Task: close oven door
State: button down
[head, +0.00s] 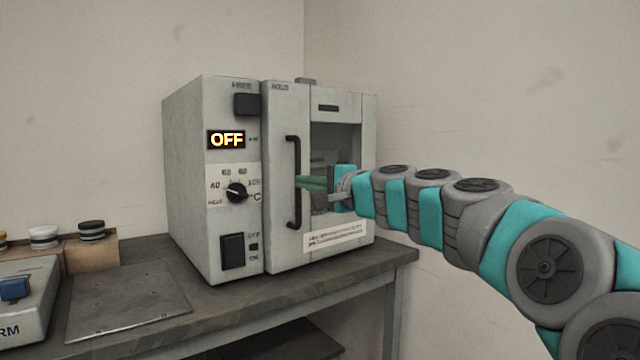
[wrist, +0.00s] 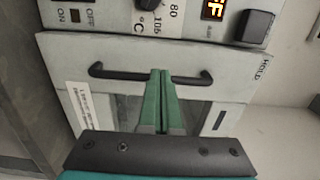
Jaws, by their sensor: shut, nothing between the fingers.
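The oven (head: 185,180) is a grey box on the bench, with a control panel at left and a door (head: 280,180) at right. The door has a window and a black upright handle (head: 293,150). The door looks flush or nearly flush with the panel; I cannot tell whether it is fully closed. My gripper (head: 303,183) is shut and empty, its green fingers in front of the door at the handle. In the wrist view the fingertips (wrist: 160,74) overlap the middle of the handle (wrist: 110,73); whether they touch it is unclear.
The oven display (head: 227,139) reads OFF, above a black dial (head: 237,192). A flat grey plate (head: 128,300) lies on the bench (head: 270,300) at left, beside a device with a blue button (head: 15,288) and a wooden block with knobs (head: 92,252). A wall stands behind.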

aim_at(279, 178)
jog(key=p+x, duration=0.1)
jog(key=x, duration=0.5)
jog(key=shift+w+a, duration=0.3)
